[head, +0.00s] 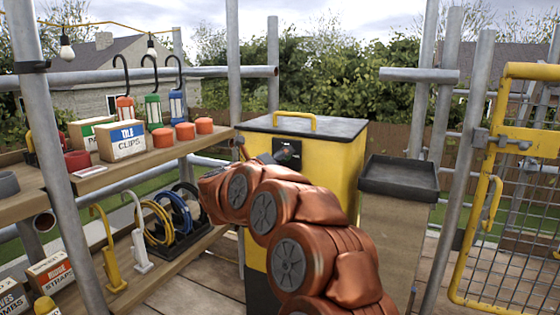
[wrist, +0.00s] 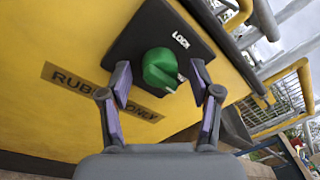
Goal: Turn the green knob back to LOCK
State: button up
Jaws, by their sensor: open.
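The green knob (wrist: 160,70) sits on a dark square plate (wrist: 150,40) on the front of a yellow box (wrist: 60,60). White letters LOCK (wrist: 181,40) are printed up and right of the knob. My gripper (wrist: 161,76) is open, with one finger left and one right of the knob in the wrist view; I see no clear contact. In the head view the yellow box (head: 340,170) stands behind my arm, which hides my gripper; part of the dark plate (head: 288,152) shows.
The yellow box has a dark lid with a yellow handle (head: 295,122). Wooden shelves (head: 150,155) with boxes and coloured items stand at the left. A dark tray (head: 399,178) on a stand and a yellow mesh gate (head: 515,180) are at the right. Scaffold poles stand around.

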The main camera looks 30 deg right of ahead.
jog(key=shift+c, duration=0.2)
jog(key=shift+a, duration=0.1)
jog(key=c, duration=1.1)
